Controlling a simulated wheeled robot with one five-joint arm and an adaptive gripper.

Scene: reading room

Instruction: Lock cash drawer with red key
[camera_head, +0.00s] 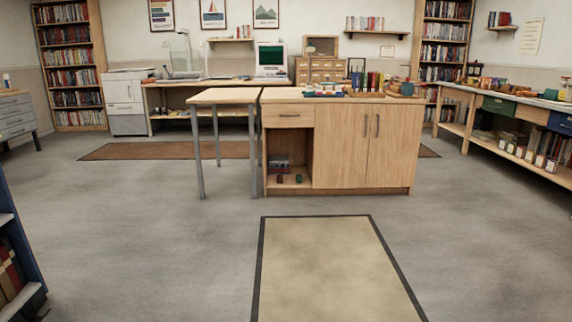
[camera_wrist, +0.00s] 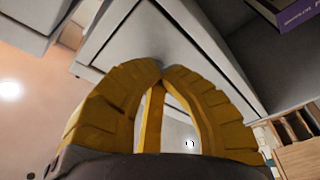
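My gripper (camera_wrist: 158,66) fills the lower middle of the wrist view. Its yellow ribbed fingers come together at the tips, and I see nothing held between them. In the head view, a wooden drawer (camera_head: 288,115) is shut at the upper left of the central cabinet (camera_head: 340,147). A green drawer front (camera_head: 500,107) and a blue one (camera_head: 560,122) are under the right counter. I cannot tell which is the cash drawer. No red key can be made out.
A side table (camera_head: 225,96) on thin grey legs adjoins the cabinet's left. Small objects crowd the cabinet top. A beige mat (camera_head: 330,268) lies in front on open grey floor. A grey drawer unit (camera_head: 14,115) and a dark blue bookcase (camera_head: 18,250) stand at left.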

